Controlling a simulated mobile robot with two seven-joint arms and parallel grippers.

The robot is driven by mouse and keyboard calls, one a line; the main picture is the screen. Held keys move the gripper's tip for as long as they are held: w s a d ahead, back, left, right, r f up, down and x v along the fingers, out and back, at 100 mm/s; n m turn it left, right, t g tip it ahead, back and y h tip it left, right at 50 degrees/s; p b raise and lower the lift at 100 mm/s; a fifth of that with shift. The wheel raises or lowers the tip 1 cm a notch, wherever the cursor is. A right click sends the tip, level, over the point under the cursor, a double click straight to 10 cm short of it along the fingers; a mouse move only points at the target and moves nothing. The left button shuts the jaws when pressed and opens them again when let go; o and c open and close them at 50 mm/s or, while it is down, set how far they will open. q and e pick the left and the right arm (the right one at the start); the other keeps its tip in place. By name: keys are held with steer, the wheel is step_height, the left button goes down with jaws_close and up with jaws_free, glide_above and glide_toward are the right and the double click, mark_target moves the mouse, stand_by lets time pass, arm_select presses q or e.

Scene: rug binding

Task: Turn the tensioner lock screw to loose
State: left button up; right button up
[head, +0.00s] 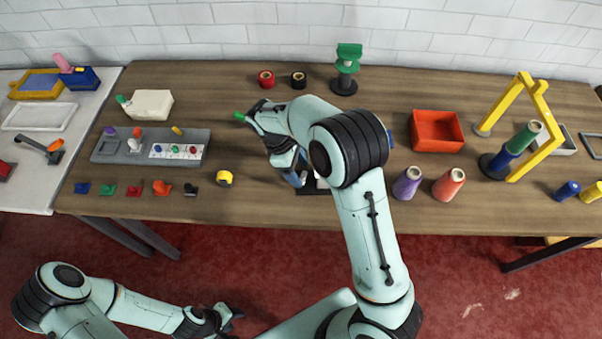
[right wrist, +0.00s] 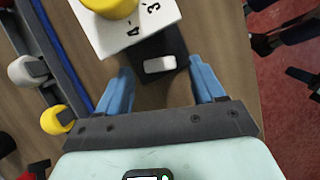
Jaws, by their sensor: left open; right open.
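In the right wrist view a white plate (right wrist: 128,32) marked with the numbers 4 and 3 carries a round yellow knob (right wrist: 108,6), cut off by the top edge. Next to it a small white bar (right wrist: 160,64) lies on a dark base (right wrist: 166,44). I cannot tell which of these is the tensioner lock screw. My right gripper (right wrist: 161,72) is open, with its blue fingers either side of the white bar and nothing visibly gripped. In the head view my right gripper (head: 294,179) largely covers this device. My left gripper (head: 228,318) is open and empty, low over the red floor.
A grey panel (head: 102,149) with coloured controls sits on the wooden table at left, with a yellow-and-black piece (head: 224,177) near it.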

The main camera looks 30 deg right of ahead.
steer(key=shift+x, duration=1.1)
steer(key=c, duration=1.1)
steer(key=shift+o, duration=0.2)
steer(key=shift+n, duration=0.6)
steer(key=o, duration=1.1)
steer(key=shift+t, duration=0.3)
steer(key=shift+c, duration=0.2)
